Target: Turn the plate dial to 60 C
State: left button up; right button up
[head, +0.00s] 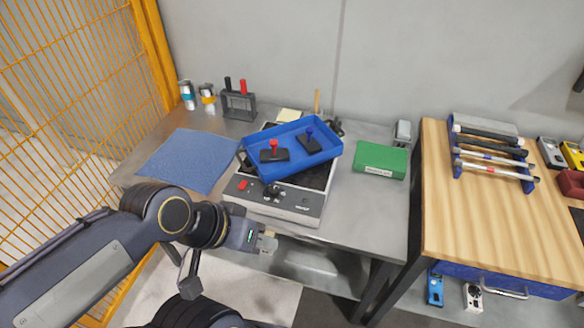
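The hot plate (291,212) is a grey-white box with a dark top on the metal table. Its front panel has a red switch (243,184) at the left and a dark round dial (272,191) near the middle. The dial's setting is too small to read. A blue tray (262,143) lies over part of the plate's top and hides it. My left gripper (268,241) is in front of and below the plate's front edge, apart from the dial. Its fingers are too small to tell open from shut. My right gripper is not in view.
The blue tray holds two dark blocks with red and blue knobs. A blue mat (184,160) lies left, a green box (381,160) right. A wooden bench (485,220) stands further right, across a gap. A yellow mesh fence (70,90) rises at the left.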

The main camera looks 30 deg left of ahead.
aim_at(273, 191)
jog(key=i+l, duration=0.1)
jog(key=i, duration=0.35)
jog(key=u, duration=2.05)
